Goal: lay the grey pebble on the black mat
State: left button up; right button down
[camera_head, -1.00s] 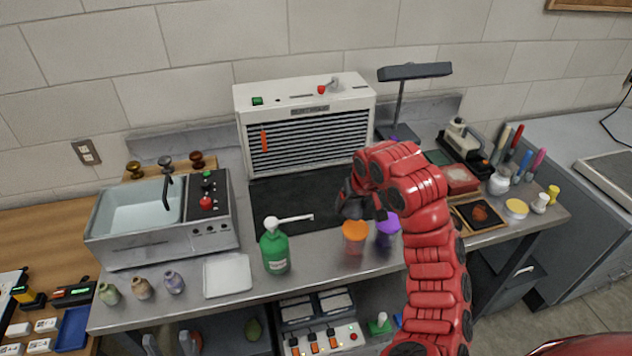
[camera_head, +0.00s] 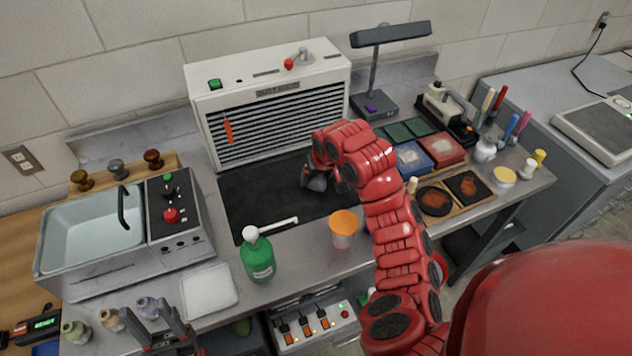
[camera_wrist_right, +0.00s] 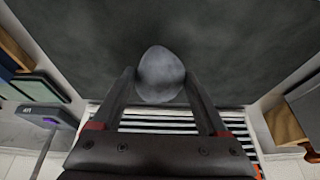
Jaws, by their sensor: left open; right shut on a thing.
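The black mat (camera_head: 262,196) lies on the bench in front of the white slatted unit. My right gripper (camera_head: 318,184) is over the right part of the mat, seen from the head with its arm reaching in from the lower right. In the right wrist view the grey pebble (camera_wrist_right: 160,74) sits between the fingertips of the right gripper (camera_wrist_right: 161,82), shut on it, with the dark mat surface behind. Whether the pebble touches the mat cannot be told. My left gripper (camera_head: 168,330) is open and empty at the lower left edge.
A green pump bottle (camera_head: 257,256) stands at the mat's front edge, its spout reaching over it. An orange-lidded jar (camera_head: 344,228) stands close to my right forearm. The white slatted unit (camera_head: 268,105) rises behind the mat. The mat's left part is clear.

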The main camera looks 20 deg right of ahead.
aim_at(319, 180)
notch_tip(319, 180, down, 2)
jog(key=shift+s+f+p, duration=0.1)
jog(key=shift+f+p, duration=0.15)
jog(key=shift+p, duration=0.2)
jog(key=shift+f, duration=0.25)
jog(key=shift+f, duration=0.1)
grip_release()
jog(key=b+v, duration=0.1)
jog(key=v, duration=0.4)
jog(key=shift+d+r+b, duration=0.1)
jog(key=shift+r+b, duration=0.3)
jog(key=p+v, duration=0.1)
jog(key=v, duration=0.5)
jog(key=shift+r+p, duration=0.15)
jog(key=shift+p, duration=0.25)
jog(key=shift+s, duration=0.2)
